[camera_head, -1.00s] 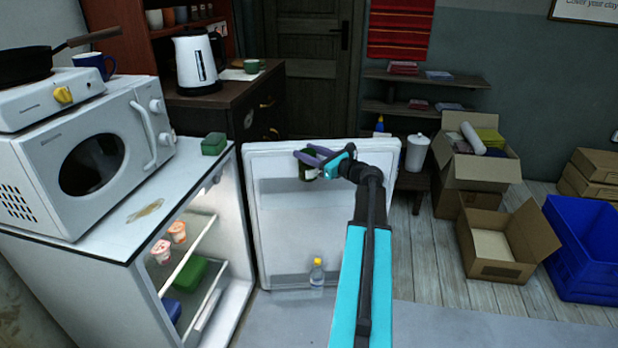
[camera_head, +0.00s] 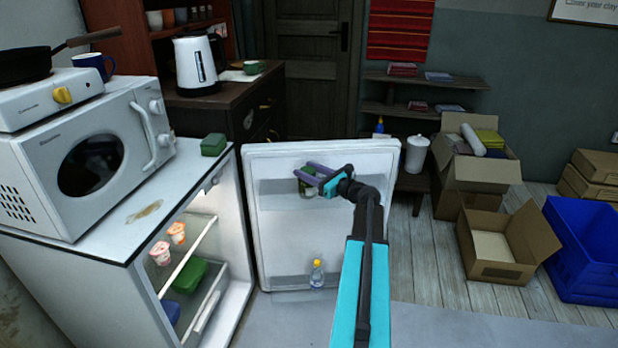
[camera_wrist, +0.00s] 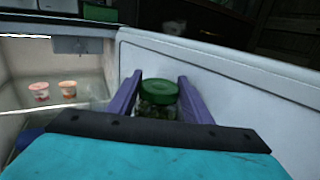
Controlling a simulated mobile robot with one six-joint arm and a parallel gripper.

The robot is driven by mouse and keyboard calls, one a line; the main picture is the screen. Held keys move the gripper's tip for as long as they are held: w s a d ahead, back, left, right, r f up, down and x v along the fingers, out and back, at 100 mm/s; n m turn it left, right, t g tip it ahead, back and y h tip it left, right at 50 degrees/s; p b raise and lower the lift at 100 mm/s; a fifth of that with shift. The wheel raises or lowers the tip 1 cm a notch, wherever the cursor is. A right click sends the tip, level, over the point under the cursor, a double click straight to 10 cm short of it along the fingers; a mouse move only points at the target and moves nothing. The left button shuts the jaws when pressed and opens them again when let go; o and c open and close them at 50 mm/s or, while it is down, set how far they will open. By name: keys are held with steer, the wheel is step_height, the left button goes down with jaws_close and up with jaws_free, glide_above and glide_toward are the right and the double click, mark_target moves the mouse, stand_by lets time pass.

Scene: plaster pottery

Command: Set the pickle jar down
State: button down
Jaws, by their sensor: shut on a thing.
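The pickle jar (camera_head: 306,187) is a small dark-green jar in front of the open fridge door's inner face, at the height of the upper door shelf (camera_head: 275,192). In the wrist view its green lid (camera_wrist: 158,87) faces up and the jar looks upright. My gripper (camera_head: 309,176) is shut on the jar, with one purple finger on each side; the wrist view also shows my gripper (camera_wrist: 158,95). The jar's base is hidden in the wrist view, and I cannot tell whether it touches the shelf.
The fridge door (camera_head: 335,240) stands open, with a yellow-capped bottle (camera_head: 317,274) low on it. A microwave (camera_head: 90,165) and a green box (camera_head: 213,144) sit on top. Cardboard boxes (camera_head: 505,245) stand at right.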

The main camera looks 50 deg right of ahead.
steer(key=shift+f, duration=1.3)
steer(key=shift+f, duration=0.1)
steer(key=c, duration=1.2)
jaws_free()
steer(key=s, duration=1.2)
steer(key=shift+d, duration=0.4)
steer(key=shift+s, duration=0.15)
